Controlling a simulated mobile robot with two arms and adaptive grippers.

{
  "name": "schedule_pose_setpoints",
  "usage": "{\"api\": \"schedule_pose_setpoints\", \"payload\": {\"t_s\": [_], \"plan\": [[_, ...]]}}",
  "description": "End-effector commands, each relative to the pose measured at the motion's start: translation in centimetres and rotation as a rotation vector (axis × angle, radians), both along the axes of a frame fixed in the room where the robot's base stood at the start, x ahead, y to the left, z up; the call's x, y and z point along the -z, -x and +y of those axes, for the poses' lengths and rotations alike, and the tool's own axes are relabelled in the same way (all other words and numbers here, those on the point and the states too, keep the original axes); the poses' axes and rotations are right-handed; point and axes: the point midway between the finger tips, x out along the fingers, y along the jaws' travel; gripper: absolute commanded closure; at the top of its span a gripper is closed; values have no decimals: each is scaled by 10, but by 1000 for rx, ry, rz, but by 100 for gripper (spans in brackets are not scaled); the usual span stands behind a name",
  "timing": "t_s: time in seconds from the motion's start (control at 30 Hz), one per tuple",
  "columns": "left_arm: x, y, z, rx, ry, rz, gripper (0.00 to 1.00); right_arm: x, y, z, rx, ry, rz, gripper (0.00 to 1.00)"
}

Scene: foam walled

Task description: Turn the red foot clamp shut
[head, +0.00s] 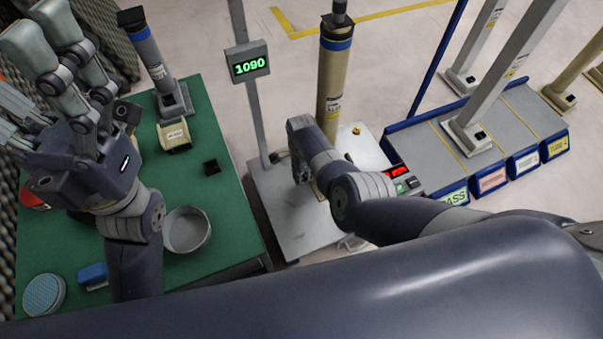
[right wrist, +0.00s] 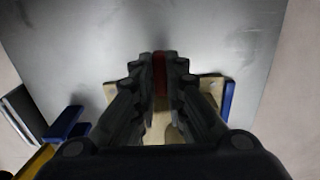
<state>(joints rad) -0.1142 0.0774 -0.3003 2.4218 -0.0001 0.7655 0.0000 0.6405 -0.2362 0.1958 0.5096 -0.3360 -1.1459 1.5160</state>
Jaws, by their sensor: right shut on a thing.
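The red foot clamp (right wrist: 160,70) shows as a narrow red piece between the fingertips of my right gripper (right wrist: 160,78) in the right wrist view. The gripper is shut on it, over a tan base (right wrist: 205,88) on a grey metal plate (right wrist: 90,40). In the head view my right gripper (head: 299,165) points down at the foot of a tan column (head: 335,85) with a blue band. My own wrist hides the clamp there. My left gripper (head: 25,75) is raised at the upper left, its fingers spread and empty.
The green table (head: 225,215) at left holds a grey column (head: 150,60), a round bowl (head: 187,230), a blue block (head: 93,275) and a small black block (head: 211,167). A post carries a display (head: 248,64) reading 1090. A blue-edged rack (head: 425,150) stands right.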

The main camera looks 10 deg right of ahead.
Motion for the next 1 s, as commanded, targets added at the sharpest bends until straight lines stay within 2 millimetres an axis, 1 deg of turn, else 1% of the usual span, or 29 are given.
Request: {"api": "schedule_pose_setpoints", "payload": {"t_s": [0.23, 0.27, 0.3, 0.33, 0.87, 1.0], "plan": [[0, 0, 0, 0, 0, 1, 28, 0, 0, -1, 4, 1, -1, 100], [0, 0, 0, 0, 0, 1, 28, 0, 0, -1, 3, 1, -1, 84], [0, 0, 0, 0, 0, 1, 28, 0, 0, -1, 3, 1, -1, 75], [0, 0, 0, 0, 0, 1, 28, 0, 0, -1, 3, 1, -1, 68], [0, 0, 0, -1, -2, 2, 28, 0, 0, 0, 0, 0, 0, 68], [0, 0, 0, 0, -1, 1, 28, 0, 0, 0, -31, 0, 0, 68]]}}
